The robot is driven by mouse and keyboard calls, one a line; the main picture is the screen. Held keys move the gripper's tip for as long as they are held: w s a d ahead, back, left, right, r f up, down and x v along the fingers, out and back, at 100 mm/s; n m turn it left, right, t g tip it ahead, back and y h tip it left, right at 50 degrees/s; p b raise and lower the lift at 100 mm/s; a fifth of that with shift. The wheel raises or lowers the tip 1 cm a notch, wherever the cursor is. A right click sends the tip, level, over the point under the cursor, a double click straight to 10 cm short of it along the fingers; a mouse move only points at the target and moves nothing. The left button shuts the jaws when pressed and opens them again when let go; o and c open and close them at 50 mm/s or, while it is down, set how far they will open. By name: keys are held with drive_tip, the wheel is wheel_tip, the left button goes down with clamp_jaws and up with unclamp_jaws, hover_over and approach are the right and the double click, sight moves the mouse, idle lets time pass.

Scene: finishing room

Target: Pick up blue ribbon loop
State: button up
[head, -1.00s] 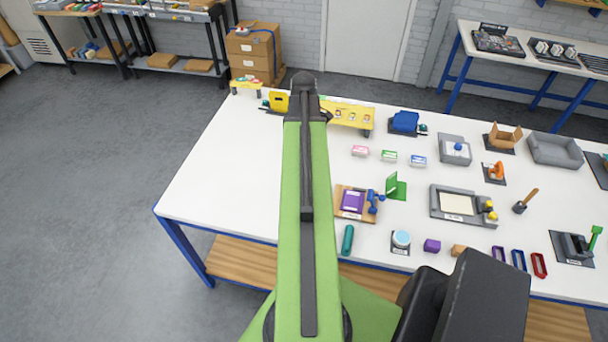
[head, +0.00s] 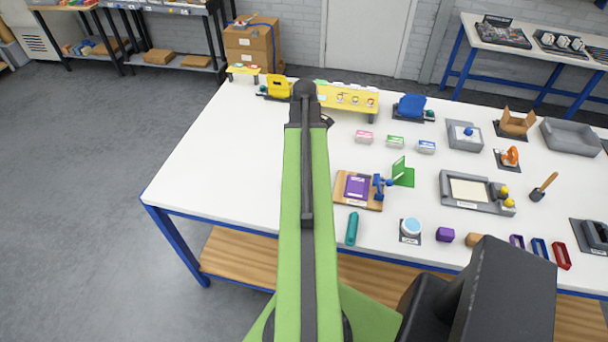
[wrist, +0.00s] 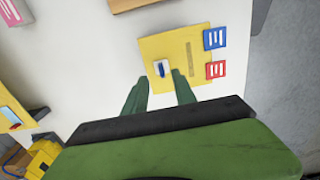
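The blue ribbon loop (head: 540,248) appears as a small upright-sided blue frame near the front edge of the white table, at the right in the head view. It sits between a purple loop (head: 517,241) and a red loop (head: 561,256). My gripper is hidden behind my arm in the head view. In the wrist view my gripper (wrist: 160,90) has its two green fingers apart with nothing between them. It is over a yellow panel, far from the loops, which the wrist view does not show.
The white table (head: 235,150) has free room at its left. A yellow panel (wrist: 195,45) with blue and red tags lies below my gripper.

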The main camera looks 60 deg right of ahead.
wheel_tip(320, 180, down, 5)
drive_tip(key=b, duration=0.5)
drive_tip(key=shift+s+a+f, duration=0.1)
drive_tip(key=shift+a+f, duration=0.05)
clamp_jaws()
